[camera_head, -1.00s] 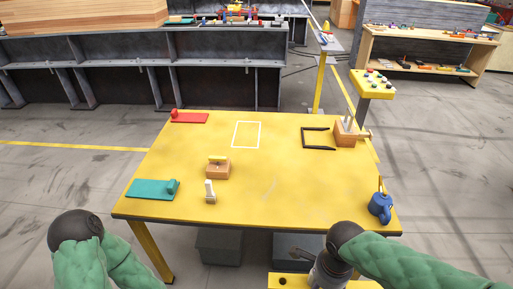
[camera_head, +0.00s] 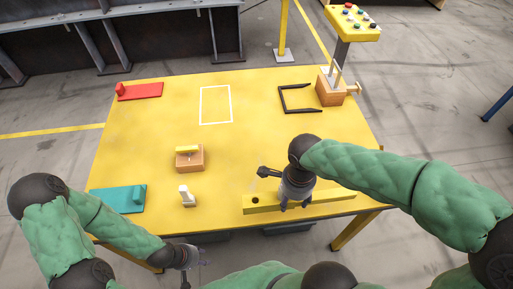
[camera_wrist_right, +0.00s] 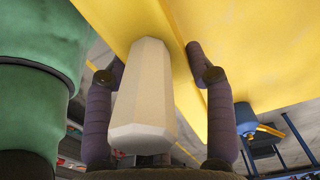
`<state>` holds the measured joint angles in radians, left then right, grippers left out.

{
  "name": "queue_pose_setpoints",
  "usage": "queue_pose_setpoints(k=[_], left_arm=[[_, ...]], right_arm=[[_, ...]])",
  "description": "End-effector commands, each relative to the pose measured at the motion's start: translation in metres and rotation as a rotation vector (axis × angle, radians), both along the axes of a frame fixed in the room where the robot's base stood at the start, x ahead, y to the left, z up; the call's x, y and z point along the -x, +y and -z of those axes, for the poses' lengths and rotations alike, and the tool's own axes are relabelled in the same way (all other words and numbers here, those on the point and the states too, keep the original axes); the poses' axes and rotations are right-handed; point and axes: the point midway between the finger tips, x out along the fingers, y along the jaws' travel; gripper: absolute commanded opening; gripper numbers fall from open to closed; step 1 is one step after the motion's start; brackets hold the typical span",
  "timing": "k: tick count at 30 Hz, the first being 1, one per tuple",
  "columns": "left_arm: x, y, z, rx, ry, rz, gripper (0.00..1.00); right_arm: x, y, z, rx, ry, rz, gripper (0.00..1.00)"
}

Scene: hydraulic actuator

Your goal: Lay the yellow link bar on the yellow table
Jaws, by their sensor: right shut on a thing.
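The yellow link bar (camera_head: 330,196) is long and flat-sided, with a dark hole near its left end. It lies across the view over the front right part of the yellow table (camera_head: 150,110), near the edge. I cannot tell whether it touches the top. My right gripper (camera_head: 295,206) is shut on the bar from above, near its middle. In the right wrist view, the gripper's fingers (camera_wrist_right: 150,65) flank a pale block I cannot identify, with yellow surfaces beyond. My left gripper (camera_head: 193,272) hangs off the front edge, empty; its fingers are unclear.
A white upright piece (camera_head: 186,197), a teal plate (camera_head: 118,200) and a wooden block (camera_head: 190,161) stand left of the bar. A red plate (camera_head: 139,91), black bracket (camera_head: 284,99) and wooden holder (camera_head: 331,92) are further back.

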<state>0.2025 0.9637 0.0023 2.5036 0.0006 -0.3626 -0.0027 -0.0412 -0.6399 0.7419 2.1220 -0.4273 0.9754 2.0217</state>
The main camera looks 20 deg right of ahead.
Motion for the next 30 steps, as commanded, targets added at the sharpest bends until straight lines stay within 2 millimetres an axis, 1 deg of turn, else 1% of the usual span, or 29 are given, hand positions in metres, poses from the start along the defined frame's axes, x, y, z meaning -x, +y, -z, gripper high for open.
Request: queue_pose_setpoints(k=[1,12,15,18,21,28,30], left_arm=[[0.0,0.0,0.005,0.0,0.001,0.0,0.4],[0.0,0.0,0.027,0.0,0.0,0.0,0.4],[0.0,0.0,0.035,0.0,0.0,0.0,0.4],[0.0,0.0,0.041,0.0,0.0,0.0,0.4],[0.0,0.0,0.044,0.0,0.0,0.0,0.4],[0.0,0.0,0.047,0.0,0.0,0.0,0.4],[0.0,0.0,0.05,0.0,0.0,0.0,0.4]], right_arm=[[-0.009,-0.002,0.007,0.0,0.002,0.001,0.0],[-0.079,-0.013,0.039,0.0,0.001,0.001,0.0],[-0.091,-0.015,0.057,0.0,0.004,0.001,0.0],[-0.104,-0.017,0.071,0.0,0.002,0.001,0.0],[-0.112,-0.018,0.08,0.0,0.001,0.0,0.0],[-0.121,-0.02,0.088,0.0,-0.001,0.0,0.0],[-0.124,-0.02,0.094,0.0,0.0,0.0,0.0]])
